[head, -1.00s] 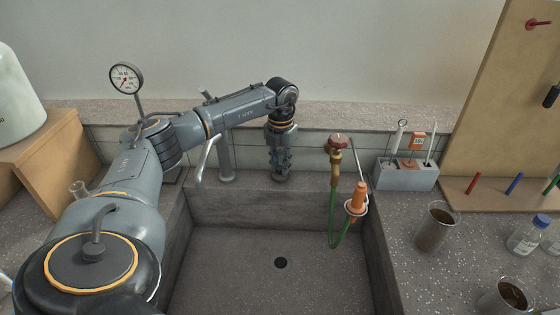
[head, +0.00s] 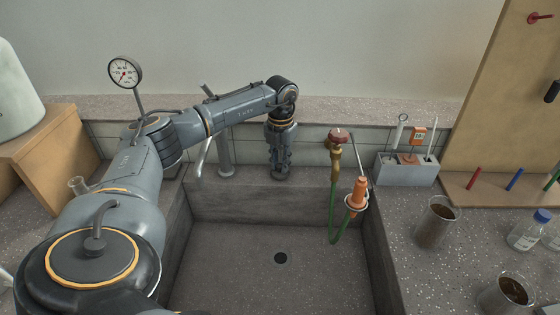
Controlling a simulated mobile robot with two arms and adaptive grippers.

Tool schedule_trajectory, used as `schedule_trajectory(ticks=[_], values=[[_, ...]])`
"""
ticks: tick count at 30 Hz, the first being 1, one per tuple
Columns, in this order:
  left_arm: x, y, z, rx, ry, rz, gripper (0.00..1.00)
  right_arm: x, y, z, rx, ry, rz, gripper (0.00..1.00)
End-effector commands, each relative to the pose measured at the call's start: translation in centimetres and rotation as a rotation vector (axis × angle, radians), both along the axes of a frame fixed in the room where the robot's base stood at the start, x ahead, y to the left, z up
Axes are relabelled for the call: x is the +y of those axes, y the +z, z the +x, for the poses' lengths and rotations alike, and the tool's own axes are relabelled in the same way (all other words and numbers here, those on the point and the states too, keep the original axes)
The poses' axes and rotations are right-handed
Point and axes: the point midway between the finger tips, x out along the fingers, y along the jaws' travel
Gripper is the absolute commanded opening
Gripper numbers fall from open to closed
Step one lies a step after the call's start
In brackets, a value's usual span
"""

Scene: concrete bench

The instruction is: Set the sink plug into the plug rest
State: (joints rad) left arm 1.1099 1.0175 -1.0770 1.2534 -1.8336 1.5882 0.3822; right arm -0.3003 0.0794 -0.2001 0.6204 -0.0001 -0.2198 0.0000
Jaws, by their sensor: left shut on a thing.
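My left gripper (head: 280,166) points straight down at the back ledge of the sink, right of the grey tap post. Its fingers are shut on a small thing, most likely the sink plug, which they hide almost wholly. The fingertips are at or just above the ledge; I cannot tell whether the held thing touches it. I cannot make out the plug rest for certain. My right gripper is out of view.
Right of the gripper stand a brass tap (head: 337,148) with a green hose, an orange nozzle (head: 357,193) in a ring, and a grey caddy (head: 407,173). Brown-filled beakers (head: 437,226) stand at right.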

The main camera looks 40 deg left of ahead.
Motion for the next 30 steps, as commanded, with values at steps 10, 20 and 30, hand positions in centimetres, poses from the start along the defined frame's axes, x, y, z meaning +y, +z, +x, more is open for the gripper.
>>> schedule_trajectory(ticks=[10, 20, 30], values=[[0.0, 0.0, 0.0, 0.000, 0.000, 0.000, 0.47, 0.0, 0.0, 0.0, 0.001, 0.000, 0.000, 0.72], [0.0, 1.2, 0.1, -0.002, 0.000, -0.001, 0.47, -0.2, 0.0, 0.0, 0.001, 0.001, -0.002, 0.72], [-0.1, 8.2, 0.1, -0.005, 0.000, 0.000, 0.47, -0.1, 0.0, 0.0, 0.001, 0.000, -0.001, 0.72]])
